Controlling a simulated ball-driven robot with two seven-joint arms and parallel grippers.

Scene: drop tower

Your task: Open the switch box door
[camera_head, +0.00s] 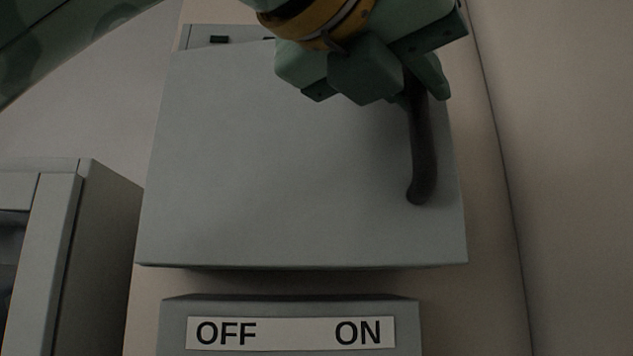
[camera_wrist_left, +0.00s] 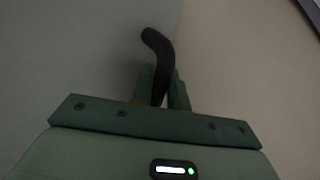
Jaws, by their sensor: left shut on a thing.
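The switch box door (camera_head: 280,160) is a flat grey panel filling the middle of the head view. Its dark curved handle (camera_head: 422,160) hangs near the right edge. My left gripper (camera_head: 424,92) is shut on the upper part of the handle, which sticks out below it. In the left wrist view the handle (camera_wrist_left: 158,48) passes between the two fingers of the left gripper (camera_wrist_left: 161,90). Part of the box top (camera_head: 245,34) shows above the door. I cannot tell whether the door is fully closed or slightly ajar. My right gripper is not in view.
A grey box with an OFF and ON label (camera_head: 290,333) sits just below the switch box. Another grey cabinet (camera_head: 105,220) stands at the lower left. The wall (camera_head: 570,180) on the right is bare, with clear room there.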

